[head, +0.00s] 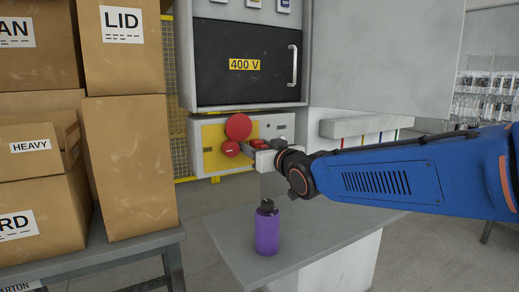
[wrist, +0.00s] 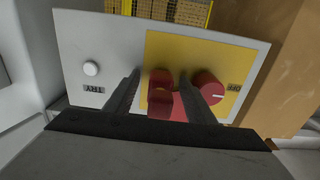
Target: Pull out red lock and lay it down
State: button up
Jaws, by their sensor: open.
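The red lock (wrist: 160,103) shows in the wrist view as a blocky red piece on the yellow plate of a switch panel, between my two fingers. In the head view a small part of the red lock (head: 256,142) shows beside my fingers. My gripper (head: 258,150) is open at the panel's front. In the wrist view my gripper (wrist: 157,82) has one dark finger on each side of the lock; I cannot tell whether either touches it. The lock's far side and its seat are hidden.
A red OFF knob (wrist: 208,88) sits close beside the right finger. A big red disc (head: 238,127) is above the lock. A white button (wrist: 91,68) marks TRY. A purple bottle (head: 267,229) stands on a grey table (head: 235,243), otherwise mostly clear. Cartons (head: 130,165) stand left.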

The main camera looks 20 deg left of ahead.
jog(key=shift+c, duration=0.6)
grip_shut()
jog(key=shift+v, duration=2.9)
jog(key=shift+s+d, duration=0.1)
